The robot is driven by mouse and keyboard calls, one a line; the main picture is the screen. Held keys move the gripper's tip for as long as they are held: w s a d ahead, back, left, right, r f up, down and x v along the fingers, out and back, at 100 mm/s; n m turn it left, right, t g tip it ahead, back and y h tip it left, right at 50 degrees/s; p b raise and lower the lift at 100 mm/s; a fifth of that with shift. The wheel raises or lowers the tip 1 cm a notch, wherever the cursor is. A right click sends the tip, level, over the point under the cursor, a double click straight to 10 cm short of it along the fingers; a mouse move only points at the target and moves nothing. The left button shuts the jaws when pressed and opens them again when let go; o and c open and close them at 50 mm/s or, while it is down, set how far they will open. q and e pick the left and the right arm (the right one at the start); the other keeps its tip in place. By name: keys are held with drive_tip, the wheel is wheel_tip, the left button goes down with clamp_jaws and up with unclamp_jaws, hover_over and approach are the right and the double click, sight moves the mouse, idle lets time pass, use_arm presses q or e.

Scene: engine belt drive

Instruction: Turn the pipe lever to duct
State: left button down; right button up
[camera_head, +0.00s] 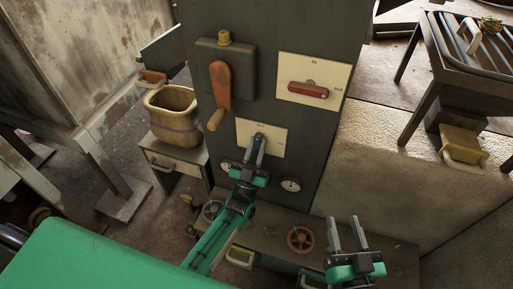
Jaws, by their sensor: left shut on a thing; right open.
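A dark upright panel (270,30) carries two pale plates with small labels. The upper right plate (325,67) has a red lever (309,90) lying nearly level; a label shows above it and another off its right end. The lower plate (244,127) is partly covered by my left gripper (258,142). That gripper reaches up from below and is shut on a lever there, which its fingers mostly hide. I cannot tell which way that lever points or read its label surely. My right gripper (345,227) is open and empty, low and right of the panel.
An orange crank handle (220,86) sits on a box left of the plates. Two round gauges lie below the lower plate, one at right (291,184). A handwheel (300,239) is on the bench below.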

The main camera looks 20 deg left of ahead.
use_arm(q)
drive_tip(key=shift+f+n+y, duration=0.1)
drive_tip(key=shift+n+y, duration=0.6)
use_arm(e)
drive_tip(key=shift+w+d+r, duration=0.1)
drive_tip(key=shift+r, duration=0.15)
use_arm(q)
drive_tip(key=c, duration=1.3)
unclamp_jaws()
drive_tip(key=v, duration=1.3)
drive_tip(key=shift+s+f, duration=0.25)
drive_tip(key=shift+s, duration=0.05)
use_arm(e)
drive_tip(key=shift+w+d+r+t, duration=0.1)
drive_tip(key=shift+w+r+t, duration=0.1)
drive_tip(key=shift+r+t, duration=0.2)
drive_tip(key=shift+w+d+r+t, duration=0.15)
drive_tip(key=shift+r+t, duration=0.15)
drive_tip(key=shift+r, duration=0.15)
drive_tip(key=shift+s+a+f, duration=0.1)
drive_tip(key=shift+s+f, duration=0.15)
use_arm(q)
drive_tip(key=shift+r, duration=0.1)
